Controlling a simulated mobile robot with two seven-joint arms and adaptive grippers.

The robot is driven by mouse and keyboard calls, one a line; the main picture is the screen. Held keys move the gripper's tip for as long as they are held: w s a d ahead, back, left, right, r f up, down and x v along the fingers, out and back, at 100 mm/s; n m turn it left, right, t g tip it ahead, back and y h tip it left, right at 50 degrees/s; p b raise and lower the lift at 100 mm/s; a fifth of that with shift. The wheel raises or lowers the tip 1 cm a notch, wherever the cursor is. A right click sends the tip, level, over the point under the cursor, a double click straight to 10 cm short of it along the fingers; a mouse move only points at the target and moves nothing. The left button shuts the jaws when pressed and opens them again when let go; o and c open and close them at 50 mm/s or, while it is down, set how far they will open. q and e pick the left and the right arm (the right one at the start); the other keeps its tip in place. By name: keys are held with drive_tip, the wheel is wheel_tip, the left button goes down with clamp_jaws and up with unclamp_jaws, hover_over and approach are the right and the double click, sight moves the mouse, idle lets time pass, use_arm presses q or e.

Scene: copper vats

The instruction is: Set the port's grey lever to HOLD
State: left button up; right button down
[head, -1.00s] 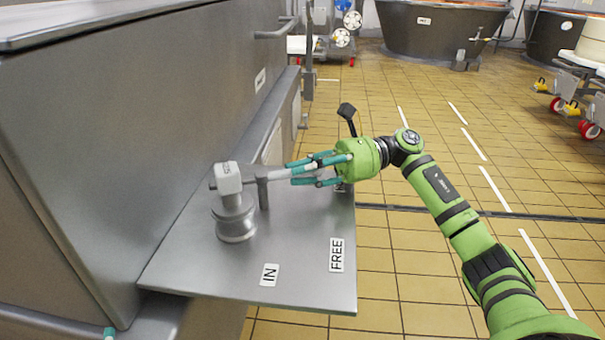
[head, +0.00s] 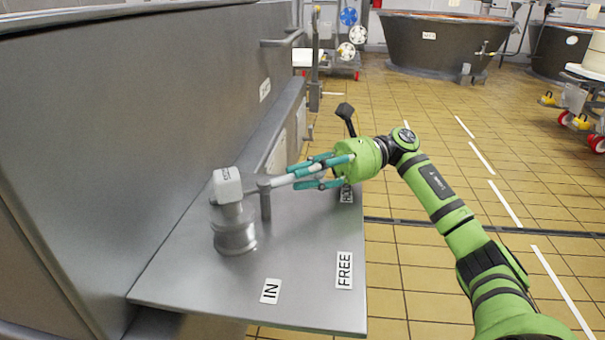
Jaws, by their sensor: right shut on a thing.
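The port's grey lever (head: 284,180) runs from a round grey pivot (head: 234,232) on a metal shelf (head: 210,285) toward the upper right. My right gripper (head: 302,175), green with teal fingers, is shut on the lever's bar. The FREE label (head: 344,270) and the IN label (head: 270,291) lie on the shelf nearer me. My left gripper is not in view.
A large grey metal vat wall (head: 120,150) rises along the left of the shelf. A dark vat (head: 440,45) stands at the back, with a wheeled cart (head: 583,100) at the far right. The tiled floor (head: 420,270) right of the shelf is clear.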

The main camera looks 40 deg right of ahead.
drive_tip(key=c, duration=1.2)
unclamp_jaws()
drive_tip(key=shift+w+d+r, duration=0.1)
drive_tip(key=shift+d, duration=0.2)
drive_tip(key=shift+a, duration=0.1)
drive_tip(key=d, duration=0.4)
drive_tip(key=s+d, duration=0.1)
drive_tip(key=d, duration=0.3)
drive_tip(key=s+d, duration=0.1)
drive_tip(key=d, duration=0.3)
